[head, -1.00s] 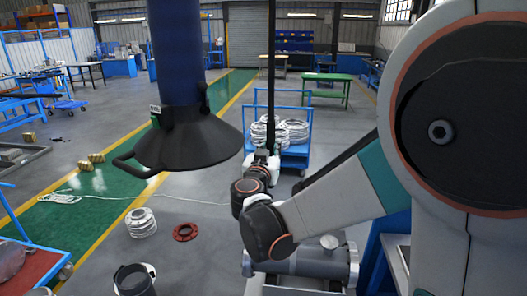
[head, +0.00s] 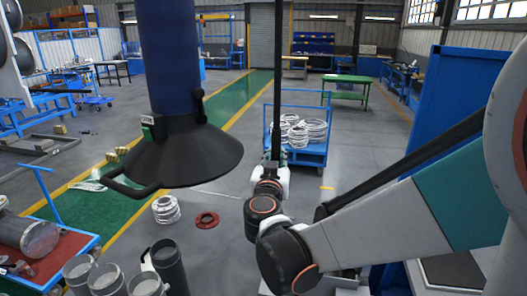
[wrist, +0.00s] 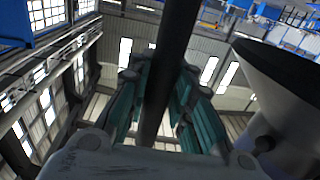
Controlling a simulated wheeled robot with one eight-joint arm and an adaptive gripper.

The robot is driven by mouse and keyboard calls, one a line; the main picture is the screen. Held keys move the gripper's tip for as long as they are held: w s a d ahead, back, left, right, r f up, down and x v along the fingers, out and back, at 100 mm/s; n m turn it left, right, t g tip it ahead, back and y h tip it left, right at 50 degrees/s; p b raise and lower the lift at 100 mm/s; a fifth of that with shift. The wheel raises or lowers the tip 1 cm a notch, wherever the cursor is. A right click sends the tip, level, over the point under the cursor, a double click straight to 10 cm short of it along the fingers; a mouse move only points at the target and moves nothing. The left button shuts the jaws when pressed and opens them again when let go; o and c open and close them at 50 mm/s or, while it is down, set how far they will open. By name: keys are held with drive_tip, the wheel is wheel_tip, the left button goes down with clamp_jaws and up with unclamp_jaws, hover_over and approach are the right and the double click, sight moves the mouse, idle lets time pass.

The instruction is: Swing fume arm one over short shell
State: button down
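The fume arm has a dark blue tube (head: 168,55) coming down from above and a wide black hood (head: 180,155). The hood hangs left of centre with a loop handle (head: 130,190) at its lower left; it also shows at the right of the wrist view (wrist: 285,75). My gripper (head: 270,172) is right of the hood, apart from it. In the wrist view its teal-padded fingers (wrist: 160,95) stand on both sides of a dark upright pole (wrist: 178,50) and appear closed around it; the contact is not clear. I cannot tell which cylinder is the short shell.
A blue cart (head: 315,153) with white coils stands behind my gripper. A ribbed white cylinder (head: 166,209) and red ring (head: 207,220) lie on the floor. Several grey tubes (head: 108,280) stand in front; a red-topped cart (head: 70,245) is left. A blue panel (head: 455,110) rises at right.

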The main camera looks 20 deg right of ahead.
drive_tip(key=c, duration=1.4)
unclamp_jaws()
drive_tip(key=shift+s, duration=0.1)
drive_tip(key=shift+s+a, duration=0.1)
drive_tip(key=v, duration=1.1)
drive_tip(key=shift+s+a, duration=0.1)
drive_tip(key=shift+s, duration=0.25)
